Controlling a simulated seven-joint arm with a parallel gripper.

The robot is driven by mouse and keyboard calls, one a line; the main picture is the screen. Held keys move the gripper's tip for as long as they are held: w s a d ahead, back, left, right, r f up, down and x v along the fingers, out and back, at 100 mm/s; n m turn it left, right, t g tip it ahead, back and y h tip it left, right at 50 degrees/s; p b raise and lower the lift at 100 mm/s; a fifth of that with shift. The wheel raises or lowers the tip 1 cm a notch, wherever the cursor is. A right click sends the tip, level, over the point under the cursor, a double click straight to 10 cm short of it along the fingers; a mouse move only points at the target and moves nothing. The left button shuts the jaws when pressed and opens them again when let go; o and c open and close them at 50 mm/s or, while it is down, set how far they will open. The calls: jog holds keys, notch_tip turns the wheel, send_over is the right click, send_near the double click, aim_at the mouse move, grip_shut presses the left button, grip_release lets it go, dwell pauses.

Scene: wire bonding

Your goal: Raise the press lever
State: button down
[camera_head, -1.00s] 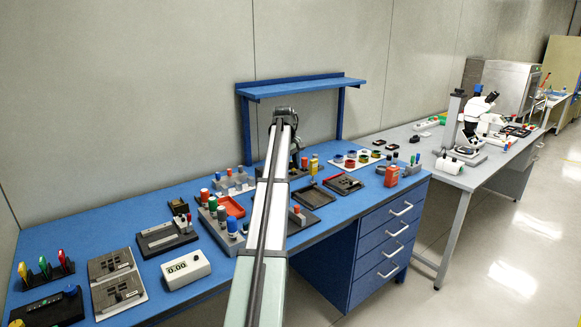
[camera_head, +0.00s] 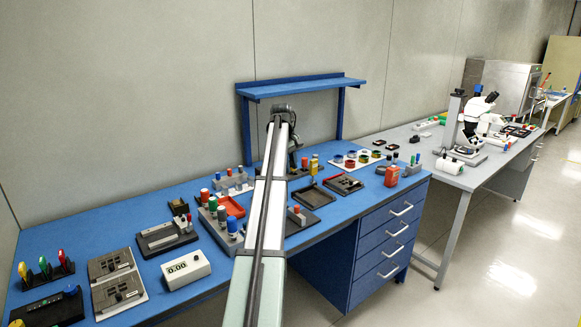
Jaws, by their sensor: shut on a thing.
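My arm rises from the bottom centre over the blue bench. Its wrist bends down at the back, below the blue shelf. My gripper (camera_head: 294,161) is small and mostly hidden behind the arm, just left of a small red-topped piece (camera_head: 304,163). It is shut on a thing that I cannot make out. The press lever cannot be clearly made out; the arm covers this part of the bench. A black fixture with a red bar (camera_head: 343,183) stands to the right, apart from the gripper.
The blue shelf (camera_head: 300,86) stands over the bench's back edge. A red tray (camera_head: 232,206) and a block with coloured bottles (camera_head: 226,232) lie left of the arm. The bench's front right has free room.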

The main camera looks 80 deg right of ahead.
jog(key=shift+w+d+r+g+y, duration=0.5)
jog(key=shift+w+d+r+g, duration=0.1)
jog(key=shift+d+r, duration=0.2)
jog(key=shift+w+r+g+y, duration=0.2)
jog(key=shift+r+g+y, duration=0.2)
jog(key=c, duration=0.9)
grip_release()
jog(key=shift+v, duration=3.65)
